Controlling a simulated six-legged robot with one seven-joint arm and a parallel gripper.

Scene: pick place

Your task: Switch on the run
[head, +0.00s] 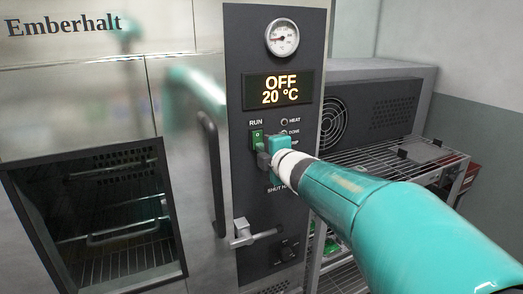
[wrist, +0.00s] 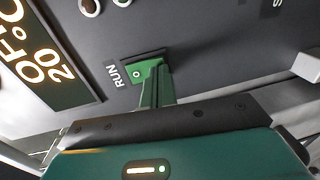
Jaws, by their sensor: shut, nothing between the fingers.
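The RUN switch (head: 257,137) is a small green rocker on the dark control panel, below the display. It also shows in the wrist view (wrist: 138,74), with a round "o" mark on its face. My gripper (head: 263,159) is shut and empty, with its tips close to the panel at the lower edge of the switch. In the wrist view the fingers (wrist: 160,85) overlap the right side of the switch. I cannot tell whether they touch it. The display (head: 279,90) reads OFF and 20 °C.
A dial gauge (head: 282,38) sits above the display. Indicator lamps (head: 284,122) are right of the switch, partly hidden by my gripper. A door handle (head: 212,172) and a lever latch (head: 255,235) are nearby. A wire rack (head: 375,160) stands to the right.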

